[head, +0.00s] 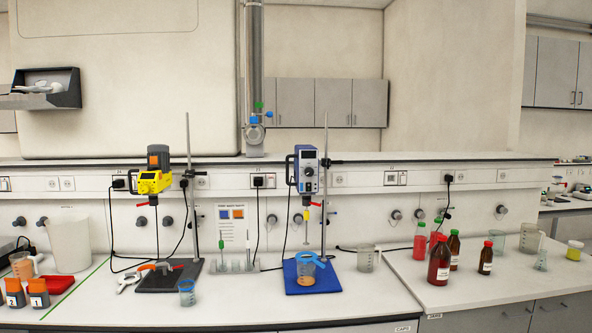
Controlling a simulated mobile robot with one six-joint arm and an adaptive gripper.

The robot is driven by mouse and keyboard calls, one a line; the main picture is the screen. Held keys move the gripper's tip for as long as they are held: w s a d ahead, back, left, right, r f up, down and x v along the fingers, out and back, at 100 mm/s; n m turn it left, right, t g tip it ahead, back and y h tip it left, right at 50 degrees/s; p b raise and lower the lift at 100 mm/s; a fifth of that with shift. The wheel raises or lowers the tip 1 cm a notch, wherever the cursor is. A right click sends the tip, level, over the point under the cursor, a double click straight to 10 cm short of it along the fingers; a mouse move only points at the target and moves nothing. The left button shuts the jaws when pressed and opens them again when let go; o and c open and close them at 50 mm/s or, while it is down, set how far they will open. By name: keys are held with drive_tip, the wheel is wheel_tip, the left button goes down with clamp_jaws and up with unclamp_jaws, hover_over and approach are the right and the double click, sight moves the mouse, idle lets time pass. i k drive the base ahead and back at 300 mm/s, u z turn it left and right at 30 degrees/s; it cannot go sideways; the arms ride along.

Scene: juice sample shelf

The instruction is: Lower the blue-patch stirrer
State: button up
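A blue and white overhead stirrer (307,170) is clamped high on an upright metal stand rod (326,215). Its thin shaft hangs down with a small yellow piece (307,214) partway along. Below it, a beaker with orange liquid (306,273) stands on the blue stand base (330,280), with a light-blue clamp-like piece (318,258) at its rim. The shaft's lower end is too small to tell clearly. A second stirrer, yellow and black (153,177), hangs on another stand with a dark base (155,280). No separate blue patch is clear. My gripper is not in view.
A sign with blue and orange squares (233,225) stands between the stands. An empty beaker (367,258) and red and brown bottles (439,262) are to the right. Black cables hang behind. The front bench is mostly clear.

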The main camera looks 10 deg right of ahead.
sight(305, 157)
drive_tip(key=k, duration=0.3)
drive_tip(key=u, duration=0.25)
drive_tip(key=i, duration=1.45)
drive_tip(key=z, duration=0.5)
drive_tip(key=k, duration=0.55)
